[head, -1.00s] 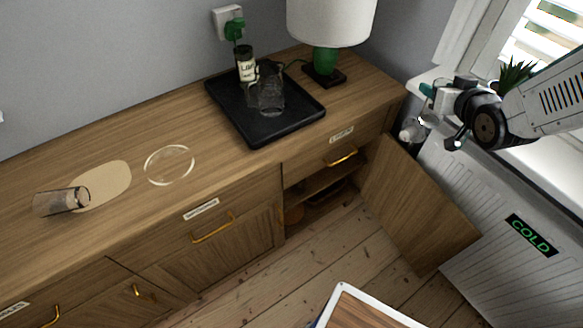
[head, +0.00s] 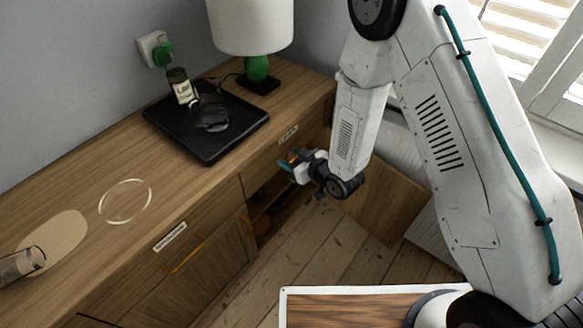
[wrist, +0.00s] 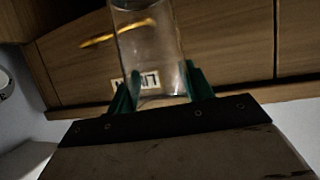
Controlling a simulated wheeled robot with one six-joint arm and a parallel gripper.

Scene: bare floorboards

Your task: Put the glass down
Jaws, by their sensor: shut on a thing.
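My gripper (head: 290,165) is in front of the cabinet's right end, near the open compartment and below the tray's level. In the wrist view its green fingers (wrist: 160,88) are shut on a clear glass (wrist: 150,45). The held glass is hard to make out in the head view. Behind it in the wrist view are a wooden drawer front, a brass handle and a label that appears upside down.
A black tray (head: 165,135) holds a bottle (head: 181,88) and a dark glass object (head: 211,112). A lamp (head: 250,25) stands behind. Another glass (head: 22,265) lies on its side by a pale spill (head: 55,240). A white ring (head: 125,201) marks bare countertop. A cabinet door (head: 385,205) hangs open.

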